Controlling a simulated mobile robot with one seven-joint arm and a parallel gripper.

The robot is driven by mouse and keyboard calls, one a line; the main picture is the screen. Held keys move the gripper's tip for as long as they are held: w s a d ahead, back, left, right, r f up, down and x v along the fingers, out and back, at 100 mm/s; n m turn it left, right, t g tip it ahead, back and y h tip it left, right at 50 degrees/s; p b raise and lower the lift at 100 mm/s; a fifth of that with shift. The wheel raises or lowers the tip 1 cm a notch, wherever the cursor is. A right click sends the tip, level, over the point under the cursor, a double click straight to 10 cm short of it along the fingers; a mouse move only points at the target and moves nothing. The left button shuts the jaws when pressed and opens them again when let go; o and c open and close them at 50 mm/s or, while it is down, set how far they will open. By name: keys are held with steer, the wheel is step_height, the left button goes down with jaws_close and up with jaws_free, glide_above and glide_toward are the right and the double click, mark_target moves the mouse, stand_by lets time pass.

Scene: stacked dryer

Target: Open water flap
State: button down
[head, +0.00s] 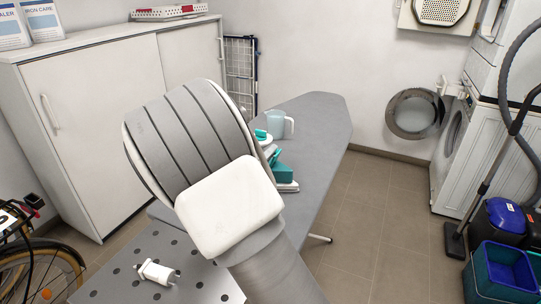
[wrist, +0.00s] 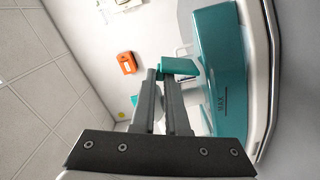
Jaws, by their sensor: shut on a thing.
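The teal and white iron (head: 284,174) is on the ironing board (head: 318,125) in the head view, partly hidden behind my arm. In the wrist view, the iron's teal water tank (wrist: 222,75), marked MAX, fills the right side. My gripper (wrist: 158,74) has its dark fingers close together, with their tips at a small teal flap (wrist: 181,66) by the tank's edge. They are shut on this flap; how far it is tilted is hard to tell. My gripper's fingers are hidden behind my arm in the head view.
A pale blue jug (head: 275,123) stands on the board beyond the iron. A white connector-like piece (head: 157,272) lies on the perforated surface in front. A white cabinet (head: 110,120) is at left; a washer with its round door (head: 414,113) open is at right.

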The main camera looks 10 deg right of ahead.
steer(key=c, duration=0.9)
jaws_free()
steer(key=shift+a, duration=0.1)
steer(key=p+v, duration=0.1)
steer(key=v, duration=1.6)
steer(key=shift+s, duration=0.25)
